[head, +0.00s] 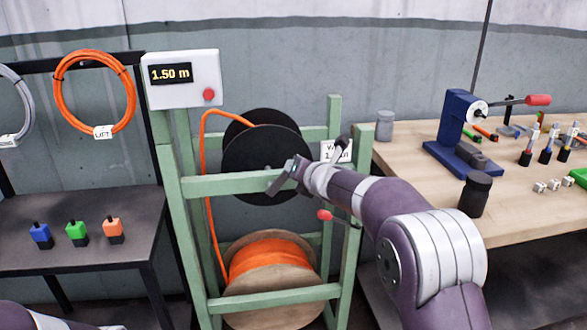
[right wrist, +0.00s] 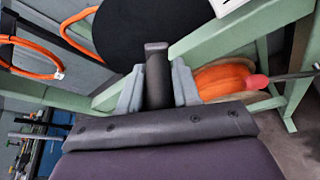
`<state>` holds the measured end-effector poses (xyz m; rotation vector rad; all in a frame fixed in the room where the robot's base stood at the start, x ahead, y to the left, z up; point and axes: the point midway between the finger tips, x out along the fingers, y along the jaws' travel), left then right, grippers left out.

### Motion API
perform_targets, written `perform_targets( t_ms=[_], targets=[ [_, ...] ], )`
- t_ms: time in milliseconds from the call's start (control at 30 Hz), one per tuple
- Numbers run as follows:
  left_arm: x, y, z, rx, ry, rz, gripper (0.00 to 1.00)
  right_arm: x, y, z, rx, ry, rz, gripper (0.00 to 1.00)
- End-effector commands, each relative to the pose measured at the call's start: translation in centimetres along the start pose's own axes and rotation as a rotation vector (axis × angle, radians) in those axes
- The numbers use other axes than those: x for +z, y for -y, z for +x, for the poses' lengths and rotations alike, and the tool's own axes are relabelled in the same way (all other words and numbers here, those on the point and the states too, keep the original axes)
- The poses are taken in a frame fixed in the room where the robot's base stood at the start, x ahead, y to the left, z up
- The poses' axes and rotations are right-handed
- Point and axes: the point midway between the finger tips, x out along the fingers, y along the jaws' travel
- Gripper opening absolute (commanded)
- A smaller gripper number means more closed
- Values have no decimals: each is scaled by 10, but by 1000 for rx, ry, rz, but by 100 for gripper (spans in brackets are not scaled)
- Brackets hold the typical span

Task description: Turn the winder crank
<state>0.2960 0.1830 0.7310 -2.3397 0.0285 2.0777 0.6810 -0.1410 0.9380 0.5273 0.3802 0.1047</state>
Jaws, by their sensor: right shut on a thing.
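The winder is a green frame (head: 172,188) with a black reel (head: 250,150) at the top; the reel also shows in the right wrist view (right wrist: 130,30). Orange cable (head: 205,150) runs up to the reel from a wooden spool (head: 270,312) below. My right gripper (head: 283,176) is in front of the reel at the upper green crossbar. In the right wrist view its grey fingers (right wrist: 158,92) are shut on the dark crank handle (right wrist: 156,68), which stands between them. The rest of the crank is hidden. My left gripper is out of view.
A display box (head: 182,80) reads 1.50 m. A red-knobbed lever (head: 325,215) sticks out below my right forearm. A wooden bench (head: 405,145) with a blue tool (head: 455,125) and a black jar (head: 474,195) stands right; a dark table (head: 60,255) stands left.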

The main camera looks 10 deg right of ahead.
Motion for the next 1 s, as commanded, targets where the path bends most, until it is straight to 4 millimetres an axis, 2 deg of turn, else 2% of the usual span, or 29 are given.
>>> perform_targets(
  t_ms=[200, 667, 700, 733, 1000],
  targets=[
    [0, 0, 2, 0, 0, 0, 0, -5, 7, 2, 11, -7, 40, 0],
    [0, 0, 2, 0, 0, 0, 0, -6, 8, 2, 14, -10, 46, 0],
    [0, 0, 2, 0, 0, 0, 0, -6, 8, 2, 14, -10, 47, 45],
    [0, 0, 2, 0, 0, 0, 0, -6, 8, 2, 14, -10, 47, 53],
    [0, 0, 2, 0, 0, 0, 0, -4, 6, 1, 17, -5, 47, 53]
  ],
)
